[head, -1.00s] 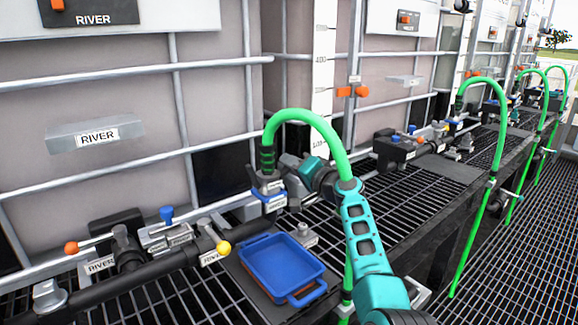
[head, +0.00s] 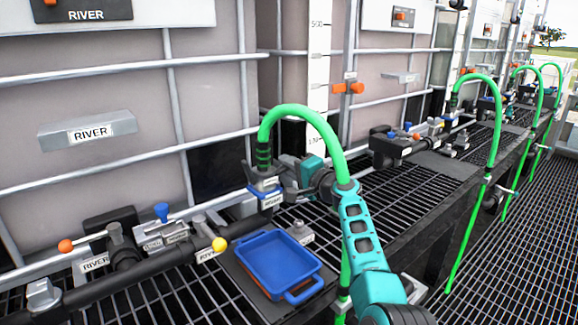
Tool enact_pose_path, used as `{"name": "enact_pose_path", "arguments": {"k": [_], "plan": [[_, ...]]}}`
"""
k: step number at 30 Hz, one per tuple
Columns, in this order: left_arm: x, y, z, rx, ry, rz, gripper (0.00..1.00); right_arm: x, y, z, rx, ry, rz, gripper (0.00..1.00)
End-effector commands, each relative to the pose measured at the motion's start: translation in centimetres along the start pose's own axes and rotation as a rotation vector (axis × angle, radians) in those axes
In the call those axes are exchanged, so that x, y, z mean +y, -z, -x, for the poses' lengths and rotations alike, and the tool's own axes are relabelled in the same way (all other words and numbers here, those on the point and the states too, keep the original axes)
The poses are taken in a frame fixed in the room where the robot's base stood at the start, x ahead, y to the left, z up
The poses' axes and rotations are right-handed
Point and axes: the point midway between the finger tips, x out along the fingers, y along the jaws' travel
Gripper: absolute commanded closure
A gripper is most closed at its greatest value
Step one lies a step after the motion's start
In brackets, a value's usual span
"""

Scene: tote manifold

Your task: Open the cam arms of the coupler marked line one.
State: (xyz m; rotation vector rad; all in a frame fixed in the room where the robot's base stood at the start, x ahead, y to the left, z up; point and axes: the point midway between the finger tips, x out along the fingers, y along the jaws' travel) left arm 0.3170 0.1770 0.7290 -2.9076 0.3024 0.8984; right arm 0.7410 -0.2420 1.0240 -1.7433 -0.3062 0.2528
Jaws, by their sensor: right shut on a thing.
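The coupler (head: 265,186) stands at the lower end of a green hose (head: 303,112), with a blue band and a small label whose text I cannot read surely. I cannot tell how far the cam arms are turned. My left gripper is not in view.
A black pipe with a yellow knob (head: 219,244), a blue-handled valve (head: 162,212) and an orange knob (head: 66,246) runs left. More green hoses (head: 497,110) stand at the right.

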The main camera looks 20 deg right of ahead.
Motion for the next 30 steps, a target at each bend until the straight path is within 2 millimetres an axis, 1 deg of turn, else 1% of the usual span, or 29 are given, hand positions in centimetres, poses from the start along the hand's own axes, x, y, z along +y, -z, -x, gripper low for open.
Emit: {"name": "enact_pose_path", "arguments": {"k": [5, 6, 7, 15, 20, 23, 30], "plan": [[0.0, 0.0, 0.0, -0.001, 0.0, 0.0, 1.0, 0.0, -0.1, 0.0, -0.002, 0.0, 0.0, 1.0], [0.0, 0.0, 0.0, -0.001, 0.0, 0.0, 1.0, 0.0, -0.1, 0.0, -0.002, 0.0, 0.0, 0.8], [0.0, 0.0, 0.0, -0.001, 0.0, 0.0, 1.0, 0.0, -0.1, 0.0, -0.002, 0.0, 0.0, 0.78], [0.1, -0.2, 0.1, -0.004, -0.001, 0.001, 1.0, 0.0, 0.0, 0.1, -0.001, 0.0, 0.001, 0.78], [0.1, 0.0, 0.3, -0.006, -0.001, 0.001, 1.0, 0.0, 0.0, 1.0, 0.001, -0.001, 0.003, 0.78], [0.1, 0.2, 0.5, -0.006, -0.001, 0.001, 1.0, 0.0, 0.0, 2.2, 0.0, -0.001, 0.004, 0.78], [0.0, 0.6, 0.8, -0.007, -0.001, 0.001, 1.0, 0.1, 0.0, 6.2, 0.001, -0.002, 0.004, 0.78]]}}
